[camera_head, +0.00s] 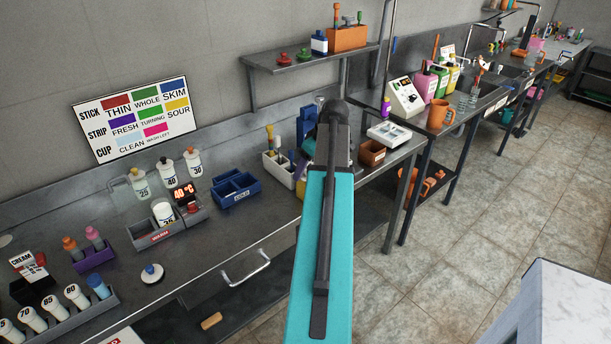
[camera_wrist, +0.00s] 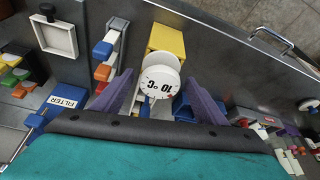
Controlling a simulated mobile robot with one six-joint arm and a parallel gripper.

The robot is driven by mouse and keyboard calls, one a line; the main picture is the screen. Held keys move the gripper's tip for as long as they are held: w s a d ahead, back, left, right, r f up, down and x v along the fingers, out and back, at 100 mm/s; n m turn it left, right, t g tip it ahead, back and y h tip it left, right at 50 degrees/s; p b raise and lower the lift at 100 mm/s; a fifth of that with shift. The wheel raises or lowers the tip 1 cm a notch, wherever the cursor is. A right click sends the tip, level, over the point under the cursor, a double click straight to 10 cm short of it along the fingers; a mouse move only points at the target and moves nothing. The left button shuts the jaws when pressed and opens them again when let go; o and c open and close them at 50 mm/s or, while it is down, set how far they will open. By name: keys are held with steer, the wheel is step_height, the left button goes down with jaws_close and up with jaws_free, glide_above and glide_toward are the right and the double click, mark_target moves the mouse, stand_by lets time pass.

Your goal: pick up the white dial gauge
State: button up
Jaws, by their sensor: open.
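The white dial gauge (camera_wrist: 160,82) shows in the wrist view as a round white face marked 10 °C, with a short white part below it. It stands in front of a yellow block (camera_wrist: 166,40). My gripper (camera_wrist: 159,84) is open, its two purple fingers to the left and right of the gauge in the picture. I cannot tell whether the fingers reach down around it or hover above it. In the head view my teal arm hides the gauge and most of the gripper.
In the wrist view, clips with blue and orange ends (camera_wrist: 103,60) lie left of the gauge, near a white square tray (camera_wrist: 54,36) and a FILTER box (camera_wrist: 64,101). In the head view, a blue divided bin (camera_head: 237,191) stands left of my arm. Bare metal counter lies before it.

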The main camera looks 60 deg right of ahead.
steer(key=c, duration=1.1)
steer(key=shift+r, duration=0.15)
steer(key=shift+c, duration=0.2)
steer(key=shift+r+b, duration=1.25)
steer(key=shift+r, duration=3.65)
